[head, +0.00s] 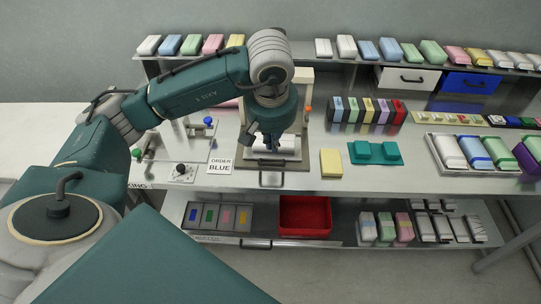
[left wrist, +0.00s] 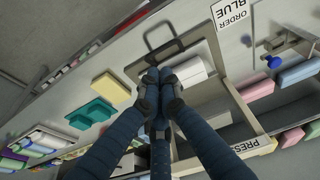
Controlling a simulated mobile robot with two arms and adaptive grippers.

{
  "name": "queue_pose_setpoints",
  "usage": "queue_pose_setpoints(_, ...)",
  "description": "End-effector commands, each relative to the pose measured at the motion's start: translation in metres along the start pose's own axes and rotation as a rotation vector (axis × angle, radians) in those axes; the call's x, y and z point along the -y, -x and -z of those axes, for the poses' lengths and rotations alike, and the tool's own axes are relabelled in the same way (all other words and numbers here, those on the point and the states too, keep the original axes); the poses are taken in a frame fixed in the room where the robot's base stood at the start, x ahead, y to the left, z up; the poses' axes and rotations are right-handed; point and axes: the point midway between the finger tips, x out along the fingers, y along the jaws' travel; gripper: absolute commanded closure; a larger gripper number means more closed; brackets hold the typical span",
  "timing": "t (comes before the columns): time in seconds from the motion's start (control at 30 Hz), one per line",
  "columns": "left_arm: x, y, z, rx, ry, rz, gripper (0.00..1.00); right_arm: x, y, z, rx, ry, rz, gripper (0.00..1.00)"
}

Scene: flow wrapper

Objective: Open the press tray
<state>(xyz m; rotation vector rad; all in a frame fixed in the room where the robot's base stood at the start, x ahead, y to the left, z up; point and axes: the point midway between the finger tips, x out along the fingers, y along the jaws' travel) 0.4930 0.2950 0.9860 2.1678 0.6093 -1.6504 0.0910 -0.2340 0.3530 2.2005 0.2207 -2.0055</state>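The press (head: 304,98) stands at the middle of the table, partly hidden behind my left arm. Its tray (head: 289,165) has a dark loop handle (head: 270,180) at the front; the handle also shows in the left wrist view (left wrist: 163,32). A white block (head: 286,144) lies at the tray, beside my fingers in the left wrist view (left wrist: 189,73). My left gripper (head: 268,143) is over the tray, behind the handle and apart from it. Its fingertips (left wrist: 158,77) are together, with nothing seen between them. My right gripper is not in view.
An "ORDER BLUE" card (head: 220,166) and a knob box (head: 182,171) stand left of the tray. A yellow block (head: 331,162) and a teal holder (head: 375,152) lie to its right. A red bin (head: 305,215) is on the shelf below. Space in front of the handle looks clear.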

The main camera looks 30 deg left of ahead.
Motion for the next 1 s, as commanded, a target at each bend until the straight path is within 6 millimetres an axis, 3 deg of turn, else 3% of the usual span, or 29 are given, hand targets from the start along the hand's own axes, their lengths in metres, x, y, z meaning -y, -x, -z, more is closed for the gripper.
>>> queue_pose_setpoints(0.17,0.008,-0.006,0.015,-0.045,0.005,0.023,1.00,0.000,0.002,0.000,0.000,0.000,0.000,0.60)
queue_pose_setpoints(0.5,0.009,-0.064,0.016,-0.040,0.005,0.022,1.00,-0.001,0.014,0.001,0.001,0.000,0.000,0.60)
queue_pose_setpoints(0.7,0.009,-0.089,0.017,-0.041,0.004,0.019,1.00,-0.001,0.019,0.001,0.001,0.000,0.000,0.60)
queue_pose_setpoints(1.0,0.008,-0.097,0.017,-0.043,0.004,0.017,1.00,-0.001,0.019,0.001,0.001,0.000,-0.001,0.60)
